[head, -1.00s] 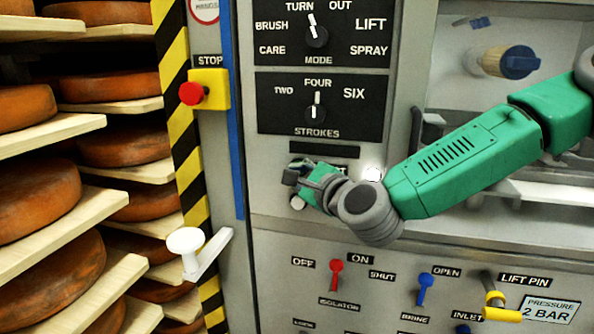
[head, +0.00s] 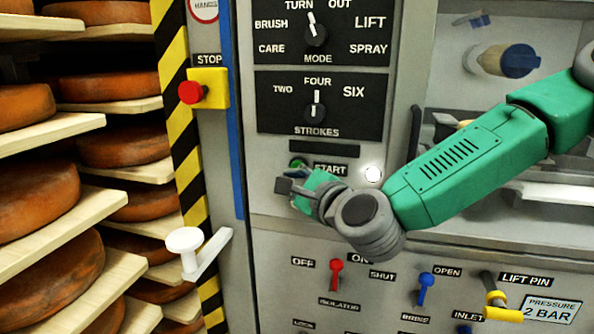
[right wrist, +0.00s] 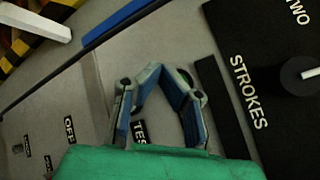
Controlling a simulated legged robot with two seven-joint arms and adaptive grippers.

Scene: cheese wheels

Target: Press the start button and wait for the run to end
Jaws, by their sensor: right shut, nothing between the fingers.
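The green start button (head: 298,163) is on the grey panel below the STROKES dial, left of the START label (head: 330,169). My right gripper (head: 283,187) is just below and left of the button, overlapping its lower edge in the head view. Its fingertips meet with nothing between them. In the right wrist view the shut gripper (right wrist: 157,70) partly covers the green button (right wrist: 185,77). I cannot tell from these views whether it touches the panel. A round white lamp (head: 373,174) glows right of the START label. My left gripper is not in view.
A red stop button (head: 191,93) sits on a yellow box at the left. The STROKES dial (head: 316,111) points to FOUR; the MODE dial (head: 315,36) points near TURN. Red (head: 336,272) and blue (head: 425,289) levers are below. Cheese shelves (head: 60,220) stand at far left.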

